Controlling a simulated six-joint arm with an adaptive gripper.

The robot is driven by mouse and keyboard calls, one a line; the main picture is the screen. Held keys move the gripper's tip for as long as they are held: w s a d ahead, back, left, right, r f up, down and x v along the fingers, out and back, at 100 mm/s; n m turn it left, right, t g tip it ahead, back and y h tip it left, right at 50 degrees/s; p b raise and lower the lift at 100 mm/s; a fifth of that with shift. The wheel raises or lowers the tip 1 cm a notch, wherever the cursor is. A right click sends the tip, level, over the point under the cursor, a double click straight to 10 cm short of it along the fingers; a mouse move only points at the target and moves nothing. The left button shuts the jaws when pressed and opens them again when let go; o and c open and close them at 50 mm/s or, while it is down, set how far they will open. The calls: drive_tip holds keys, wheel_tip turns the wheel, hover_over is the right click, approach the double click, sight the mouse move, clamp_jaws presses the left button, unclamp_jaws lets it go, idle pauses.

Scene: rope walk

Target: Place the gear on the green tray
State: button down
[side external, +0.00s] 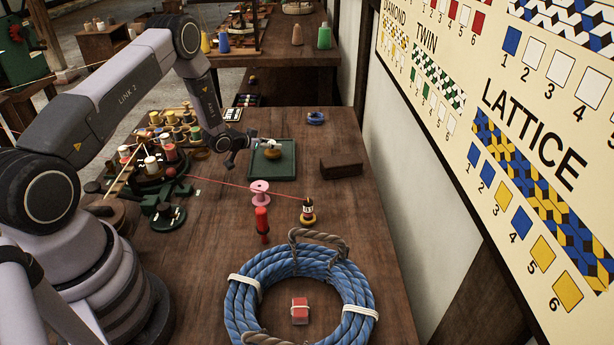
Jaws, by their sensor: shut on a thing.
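The green tray (288,174) lies flat on the bench, beyond the pink spool. A small yellow-orange round piece with a pale part above it (272,154) shows over the tray; I cannot tell whether it rests there. My gripper (240,150) is by the tray's left edge, small and dark in this view. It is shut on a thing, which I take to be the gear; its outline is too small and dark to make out. I cannot tell its height above the bench.
A red line runs to the bobbin. A blue rope coil (245,300) fills the front. A brown block (341,169) is right of the tray; crowded spools (170,152) stand left.

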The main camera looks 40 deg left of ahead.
drive_tip(key=shift+f, duration=0.4)
drive_tip(key=shift+f, duration=0.1)
drive_tip(key=c, duration=0.9)
unclamp_jaws()
drive_tip(key=shift+f, duration=0.1)
